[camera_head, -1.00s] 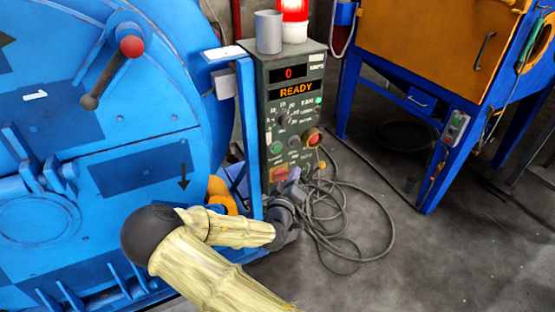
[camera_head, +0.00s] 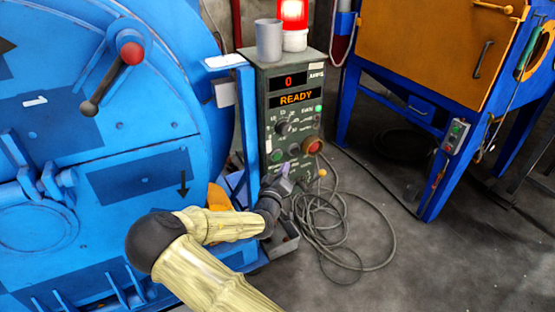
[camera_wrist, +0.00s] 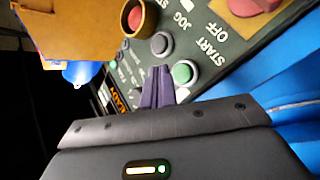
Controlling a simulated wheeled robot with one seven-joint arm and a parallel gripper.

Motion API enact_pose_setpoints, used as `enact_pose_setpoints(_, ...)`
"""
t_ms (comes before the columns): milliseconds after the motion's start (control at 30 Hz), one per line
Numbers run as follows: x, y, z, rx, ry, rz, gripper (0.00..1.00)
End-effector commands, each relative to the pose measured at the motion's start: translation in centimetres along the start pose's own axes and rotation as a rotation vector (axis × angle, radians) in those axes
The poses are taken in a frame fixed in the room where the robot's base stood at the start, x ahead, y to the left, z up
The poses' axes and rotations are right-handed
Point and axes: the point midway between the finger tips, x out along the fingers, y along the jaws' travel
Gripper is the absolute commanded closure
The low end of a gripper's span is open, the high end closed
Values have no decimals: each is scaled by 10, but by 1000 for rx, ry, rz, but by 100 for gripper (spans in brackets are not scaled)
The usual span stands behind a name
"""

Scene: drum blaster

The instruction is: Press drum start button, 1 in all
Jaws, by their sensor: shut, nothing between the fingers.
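The green drum start button (camera_wrist: 183,73) sits on the dark green control panel, beside a START label in the wrist view. In the head view a green button (camera_head: 278,155) shows on the panel's lower left, just above my gripper (camera_head: 286,183). My gripper's purple fingers (camera_wrist: 157,76) are shut and empty. In the wrist view their tips appear just left of the green button and below a grey button (camera_wrist: 161,44). I cannot tell whether they touch the panel. The display (camera_head: 296,98) reads READY. My gripper hides the lower panel in the head view.
A red mushroom button (camera_head: 313,145) is on the panel's right side. The blue drum machine (camera_head: 110,120) stands close on the left. Loose cables (camera_head: 345,225) lie on the floor right of the panel. An orange and blue cabinet (camera_head: 430,55) stands at the back right.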

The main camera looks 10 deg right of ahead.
Motion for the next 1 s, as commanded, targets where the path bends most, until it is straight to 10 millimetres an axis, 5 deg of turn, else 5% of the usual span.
enact_pose_setpoints(300, 16, -10, -11, 0, 0, 1, 100)
enact_pose_setpoints(1000, 13, -13, -14, 0, 4, -4, 100)
